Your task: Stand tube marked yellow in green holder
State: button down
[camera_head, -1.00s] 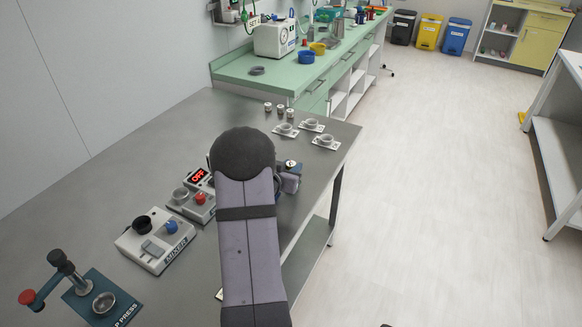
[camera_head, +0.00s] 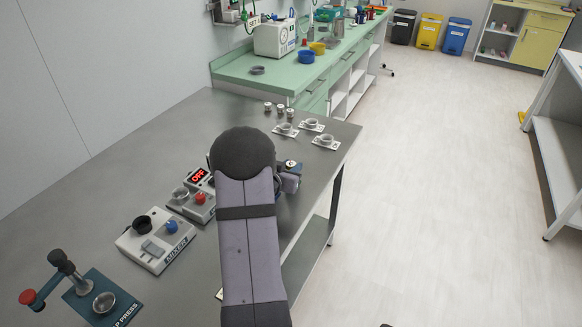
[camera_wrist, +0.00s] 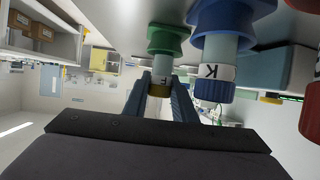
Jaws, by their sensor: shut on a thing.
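The wrist view is upside down. My gripper (camera_wrist: 160,82) is shut on a tube with a yellow-olive cap (camera_wrist: 159,91) and a white label with a letter like F. The tube's far end lines up with the green holder (camera_wrist: 168,38); I cannot tell whether it is seated in it or just over it. Beside it, a blue-capped tube marked K (camera_wrist: 214,82) stands at the blue holder (camera_wrist: 228,18). In the head view my arm covers the tube, the holders and most of my gripper.
Part of a red item (camera_wrist: 311,105) shows at the wrist view's edge. On the steel table (camera_head: 80,180) are a mixer (camera_head: 155,240), a press (camera_head: 100,297) and a unit reading OFF (camera_head: 192,203). Small cups on white cards (camera_head: 312,125) stand near the far corner.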

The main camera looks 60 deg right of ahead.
jog(key=shift+f+b, duration=0.35)
jog(key=shift+f, duration=0.2)
dwell(0.5)
jog(key=c, duration=1.7)
grip_release()
jog(key=shift+c, duration=0.2)
jog(key=shift+a, duration=0.1)
jog(key=shift+p+v, duration=1.1)
jog(key=shift+v, duration=1.5)
jog(key=shift+p+v, duration=1.1)
jog(key=shift+v, duration=1.7)
jog(key=shift+r, duration=0.15)
